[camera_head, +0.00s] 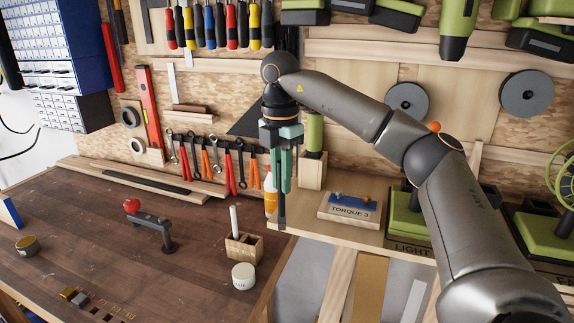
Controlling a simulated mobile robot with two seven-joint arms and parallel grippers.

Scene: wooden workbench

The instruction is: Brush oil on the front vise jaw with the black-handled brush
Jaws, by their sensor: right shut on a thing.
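My right gripper (281,178) hangs pointing down at the bench's right edge, its teal fingers shut on a thin dark upright piece (282,212). This looks like the black-handled brush; its bristles cannot be made out. A grey metal fixture with a red ball knob (152,224) stands on the bench, left of and below the gripper in the picture. I cannot tell whether it is part of the vise, and no vise jaw is clearly recognisable. An orange bottle (270,192) stands just behind the gripper; whether it holds oil is unclear. My left gripper is out of view.
A wooden holder (243,246) with a white stick and a white jar (243,277) stand at the bench's right. A tin (27,246) and small brass-coloured pieces (75,297) are at left. Tools hang behind. A "TORQUE 3" box (350,208) sits on the right shelf.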

